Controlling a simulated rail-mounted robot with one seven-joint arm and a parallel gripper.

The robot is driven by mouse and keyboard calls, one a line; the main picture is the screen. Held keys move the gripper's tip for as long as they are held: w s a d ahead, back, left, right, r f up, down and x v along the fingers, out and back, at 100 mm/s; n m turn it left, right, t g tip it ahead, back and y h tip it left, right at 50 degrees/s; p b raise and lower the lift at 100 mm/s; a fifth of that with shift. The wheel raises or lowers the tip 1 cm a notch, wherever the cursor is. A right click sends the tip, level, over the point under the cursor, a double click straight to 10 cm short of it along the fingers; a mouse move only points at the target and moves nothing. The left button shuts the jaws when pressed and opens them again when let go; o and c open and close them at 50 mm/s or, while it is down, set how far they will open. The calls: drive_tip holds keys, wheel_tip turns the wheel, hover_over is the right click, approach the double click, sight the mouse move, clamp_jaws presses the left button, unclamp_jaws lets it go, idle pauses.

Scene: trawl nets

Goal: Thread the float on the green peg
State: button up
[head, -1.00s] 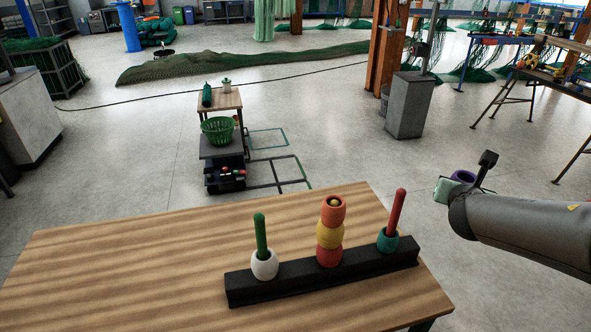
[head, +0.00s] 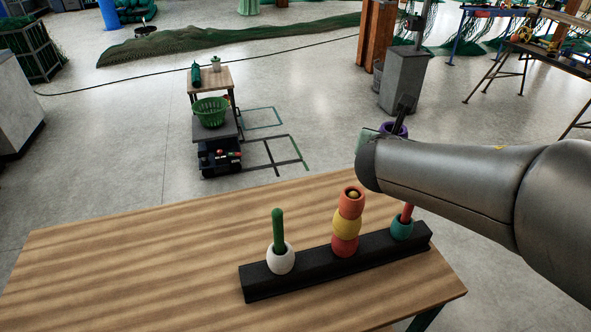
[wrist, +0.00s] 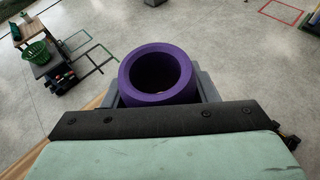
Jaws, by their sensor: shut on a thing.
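A purple float (wrist: 158,98) is held in my gripper (wrist: 160,86), its round hole facing the wrist camera. In the head view the purple float (head: 400,130) shows only in part behind my arm, above and beyond the right end of the rack. The green peg (head: 278,226) stands upright at the left of the black rack (head: 310,271), its upper part bare. A white float (head: 281,260) sits around its base. The middle peg carries an orange float (head: 350,202), a yellow float (head: 346,223) and a red float (head: 344,246). The red peg (head: 407,212) has a teal float (head: 401,228) around its base.
The rack stands on a wooden table (head: 130,260) that is clear to its left. Beyond the table is a small cart (head: 221,150) with a green basket (head: 210,112).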

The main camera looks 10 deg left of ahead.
drive_tip(key=s+a+f+n+y, duration=0.1)
drive_tip(key=s+a+f+y, duration=0.1)
drive_tip(key=a, duration=0.8)
drive_tip(key=n+y, duration=0.1)
drive_tip(key=n, duration=0.1)
hover_over(279, 211)
drive_tip(key=w, duration=0.2)
wheel_tip(279, 211, down, 3)
drive_tip(key=shift+t, duration=0.3)
drive_tip(key=shift+s+a+f+b, duration=0.1)
drive_tip(key=shift+a+f+b, duration=0.05)
drive_tip(key=shift+f+b, duration=2.25)
drive_tip(key=shift+a+f+b, duration=0.1)
drive_tip(key=shift+f+b, duration=1.85)
drive_tip(key=shift+f, duration=0.8)
drive_tip(key=o, duration=1.1)
drive_tip(key=v, duration=1.7)
drive_tip(key=shift+s+d+r+p, duration=0.2)
drive_tip(key=shift+d+p, duration=0.1)
drive_tip(key=shift+p, duration=0.1)
